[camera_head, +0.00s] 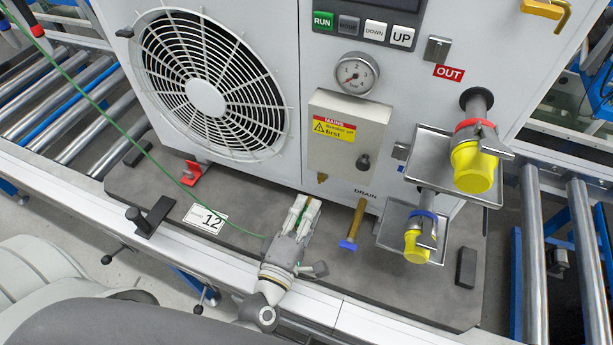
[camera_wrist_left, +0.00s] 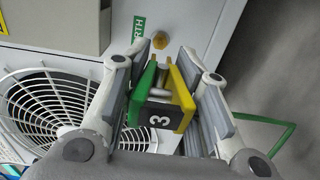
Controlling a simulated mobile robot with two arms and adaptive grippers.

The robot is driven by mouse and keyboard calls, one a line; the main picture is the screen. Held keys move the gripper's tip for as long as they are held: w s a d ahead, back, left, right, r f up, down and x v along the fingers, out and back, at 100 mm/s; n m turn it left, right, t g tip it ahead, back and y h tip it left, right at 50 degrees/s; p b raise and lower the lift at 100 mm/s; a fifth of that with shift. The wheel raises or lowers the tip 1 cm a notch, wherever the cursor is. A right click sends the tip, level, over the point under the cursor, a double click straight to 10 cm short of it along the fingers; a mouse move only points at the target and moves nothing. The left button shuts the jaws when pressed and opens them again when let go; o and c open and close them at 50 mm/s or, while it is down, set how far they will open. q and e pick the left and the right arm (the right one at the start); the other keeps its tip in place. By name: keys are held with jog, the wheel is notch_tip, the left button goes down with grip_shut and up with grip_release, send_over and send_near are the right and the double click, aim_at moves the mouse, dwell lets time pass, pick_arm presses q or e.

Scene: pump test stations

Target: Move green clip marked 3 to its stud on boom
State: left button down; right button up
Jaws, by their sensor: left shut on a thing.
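The clip marked 3 (camera_wrist_left: 160,113) has one green jaw, one yellow jaw and a black end plate with a white 3. My left gripper (camera_head: 303,212) is shut on it, with a finger on each side in the left wrist view (camera_wrist_left: 165,85). In the head view only a thin green strip of the clip shows between the fingers. Beyond the clip, a brass stud (camera_wrist_left: 158,40) sits beside a green label ending in "RTH" (camera_wrist_left: 138,29); clip and stud look apart in the picture. A green cable (camera_head: 130,137) runs from the upper left down toward the gripper. The boom is not clearly identifiable. My right gripper is not in view.
The white pump cabinet (camera_head: 300,150) stands behind the gripper, with a fan grille (camera_head: 207,95).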

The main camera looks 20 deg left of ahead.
pick_arm(q)
jog(key=s+a+r+p, duration=0.1)
jog(key=s+a+r, duration=0.1)
jog(key=r, duration=0.4)
jog(key=s+a+r+p, duration=0.1)
jog(key=s+a+r, duration=0.1)
jog(key=r, duration=0.5)
jog(key=shift+a+y, duration=0.3)
jog(key=shift+a, duration=0.5)
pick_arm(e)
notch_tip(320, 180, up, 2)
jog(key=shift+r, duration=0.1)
